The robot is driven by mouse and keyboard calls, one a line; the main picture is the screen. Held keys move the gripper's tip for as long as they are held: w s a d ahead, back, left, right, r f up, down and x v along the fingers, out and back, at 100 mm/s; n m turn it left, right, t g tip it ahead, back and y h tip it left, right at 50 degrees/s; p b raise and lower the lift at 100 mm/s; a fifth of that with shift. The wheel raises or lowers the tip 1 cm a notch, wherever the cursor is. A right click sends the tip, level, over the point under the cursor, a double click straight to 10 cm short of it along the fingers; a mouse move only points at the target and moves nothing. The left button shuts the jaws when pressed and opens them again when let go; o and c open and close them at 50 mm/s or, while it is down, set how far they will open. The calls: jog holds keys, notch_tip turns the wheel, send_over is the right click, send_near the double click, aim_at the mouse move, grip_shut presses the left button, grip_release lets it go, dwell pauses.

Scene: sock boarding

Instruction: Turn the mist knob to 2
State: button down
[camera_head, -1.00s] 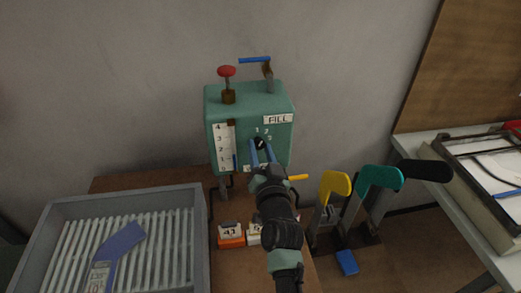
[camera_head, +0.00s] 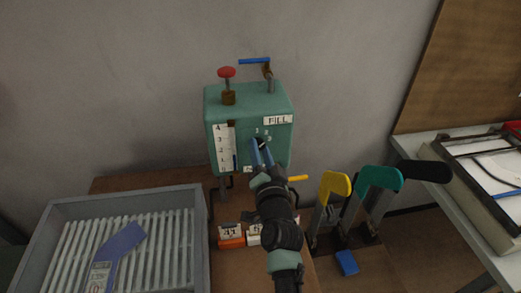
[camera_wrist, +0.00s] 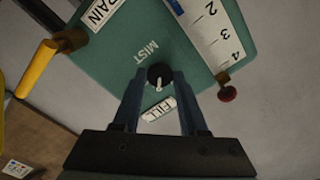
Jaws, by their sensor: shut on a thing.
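The mist knob (camera_wrist: 160,74) is a small black dial with a white pointer, on the front of a teal box (camera_head: 250,108). In the wrist view the blue fingers of my gripper (camera_wrist: 160,82) are closed on it from both sides. There the pointer aims down toward the FILL label, and the MIST label (camera_wrist: 147,50) is on the opposite side. In the head view my gripper (camera_head: 261,148) reaches the knob from the front and mostly covers it. Small numerals 1, 2 and 3 (camera_head: 266,132) sit above the knob; the pointer's exact alignment with them cannot be read.
A red-topped valve (camera_head: 227,72) and a blue lever (camera_head: 255,60) stand on the box. A yellow handle (camera_head: 298,178) sticks out low on the right.

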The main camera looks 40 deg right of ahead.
jog(key=shift+c, duration=2.3)
grip_release()
jog(key=p+v, duration=0.1)
jog(key=v, duration=1.2)
jog(key=shift+p, duration=0.3)
